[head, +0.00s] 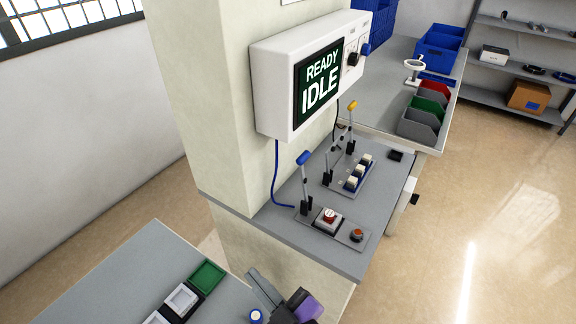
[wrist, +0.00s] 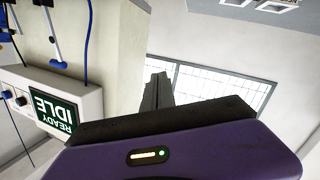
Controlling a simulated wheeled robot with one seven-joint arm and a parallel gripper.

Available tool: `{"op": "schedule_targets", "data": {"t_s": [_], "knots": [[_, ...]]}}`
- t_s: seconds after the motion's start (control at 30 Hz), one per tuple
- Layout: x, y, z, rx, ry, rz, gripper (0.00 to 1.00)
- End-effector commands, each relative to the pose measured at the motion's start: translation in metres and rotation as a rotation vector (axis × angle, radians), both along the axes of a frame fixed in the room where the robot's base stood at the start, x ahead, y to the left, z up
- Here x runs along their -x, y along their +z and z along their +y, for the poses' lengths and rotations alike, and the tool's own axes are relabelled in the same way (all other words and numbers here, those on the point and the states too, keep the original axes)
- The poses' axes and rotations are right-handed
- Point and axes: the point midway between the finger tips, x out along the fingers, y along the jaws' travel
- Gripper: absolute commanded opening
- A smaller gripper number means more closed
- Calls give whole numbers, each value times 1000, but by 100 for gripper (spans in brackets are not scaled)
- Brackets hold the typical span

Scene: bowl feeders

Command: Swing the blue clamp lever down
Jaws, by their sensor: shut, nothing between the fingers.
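The blue clamp lever (head: 304,159) stands nearly upright on a grey base plate on the bench, its blue grip on top. In the wrist view, which is upside down, the blue lever (wrist: 58,64) shows at the upper left. My gripper (head: 258,280) is at the bottom of the head view, well apart from the lever, on the near side. Its dark fingers (wrist: 157,90) are together in the wrist view, with nothing between them.
A yellow-tipped lever (head: 352,106) stands farther back beside several white-topped blocks. A red button (head: 329,215) sits by the blue lever's base. A white panel reading READY IDLE (head: 319,82) overhangs the bench. A table with a green tray (head: 208,276) is at lower left.

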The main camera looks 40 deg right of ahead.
Motion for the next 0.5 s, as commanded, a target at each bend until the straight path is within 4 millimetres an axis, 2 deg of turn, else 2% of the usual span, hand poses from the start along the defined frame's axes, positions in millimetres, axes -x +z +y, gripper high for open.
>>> {"op": "schedule_targets", "data": {"t_s": [0.03, 0.27, 0.5], "knots": [[-18, -1, 2, 43, -5, 1, 0], [-90, -9, -1, 281, -63, 41, 0], [-160, 4, -24, 563, -204, 97, 0]]}}
